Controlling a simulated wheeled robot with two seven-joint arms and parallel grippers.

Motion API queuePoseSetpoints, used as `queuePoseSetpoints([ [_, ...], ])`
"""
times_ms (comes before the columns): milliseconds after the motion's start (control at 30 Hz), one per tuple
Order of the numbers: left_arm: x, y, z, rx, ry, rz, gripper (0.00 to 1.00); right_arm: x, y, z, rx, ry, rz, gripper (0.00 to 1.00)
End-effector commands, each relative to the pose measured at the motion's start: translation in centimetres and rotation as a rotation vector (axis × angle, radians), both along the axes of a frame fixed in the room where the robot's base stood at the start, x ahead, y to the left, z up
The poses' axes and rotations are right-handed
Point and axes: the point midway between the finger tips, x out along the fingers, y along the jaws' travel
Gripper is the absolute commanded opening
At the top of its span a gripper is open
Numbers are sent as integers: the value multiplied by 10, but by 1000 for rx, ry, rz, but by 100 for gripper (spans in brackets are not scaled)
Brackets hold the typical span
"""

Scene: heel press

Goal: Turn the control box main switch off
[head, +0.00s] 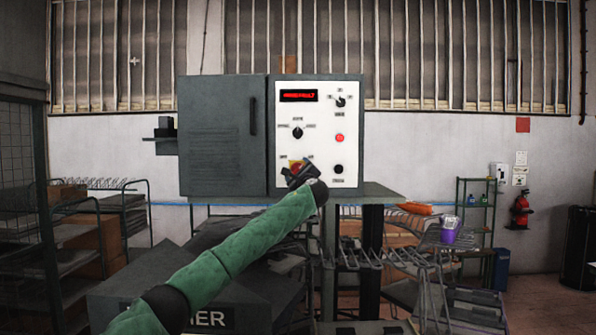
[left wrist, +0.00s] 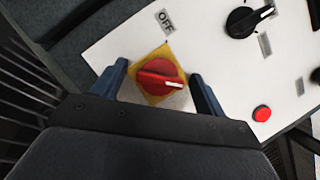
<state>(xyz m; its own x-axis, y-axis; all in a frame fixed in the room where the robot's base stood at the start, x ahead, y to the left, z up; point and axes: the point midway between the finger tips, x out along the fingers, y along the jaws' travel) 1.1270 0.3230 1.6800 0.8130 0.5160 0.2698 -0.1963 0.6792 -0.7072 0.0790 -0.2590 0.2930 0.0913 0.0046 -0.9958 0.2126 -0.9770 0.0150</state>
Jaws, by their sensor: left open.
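The main switch is a red rotary knob (left wrist: 158,75) on a yellow plate (left wrist: 150,95), low on the white front of the control box (head: 318,110). In the left wrist view its white mark points right and slightly down, not at the OFF label (left wrist: 166,21) above the plate. My left gripper (head: 299,172) is open in front of the knob and hides part of it in the head view. In the left wrist view its two fingers stand on either side of the knob; I cannot tell whether they touch it. My right gripper is not in view.
A black selector knob (left wrist: 243,22) and a red button (left wrist: 262,113) share the panel near the main switch. A red lit display (head: 299,96) is at the panel top. The grey cabinet door (head: 222,135) is left of the panel. Wire racks (head: 440,250) stand lower right.

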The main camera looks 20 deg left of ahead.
Motion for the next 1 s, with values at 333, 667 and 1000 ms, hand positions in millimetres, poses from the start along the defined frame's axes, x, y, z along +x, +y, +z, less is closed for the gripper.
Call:
queuePoseSetpoints([
  [333,0,0,0,0,0,0,28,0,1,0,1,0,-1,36],
  [667,0,-1,-3,-38,-11,-1,28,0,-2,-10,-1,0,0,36],
  [1000,0,-2,-5,-175,-49,0,28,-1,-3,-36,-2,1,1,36],
])
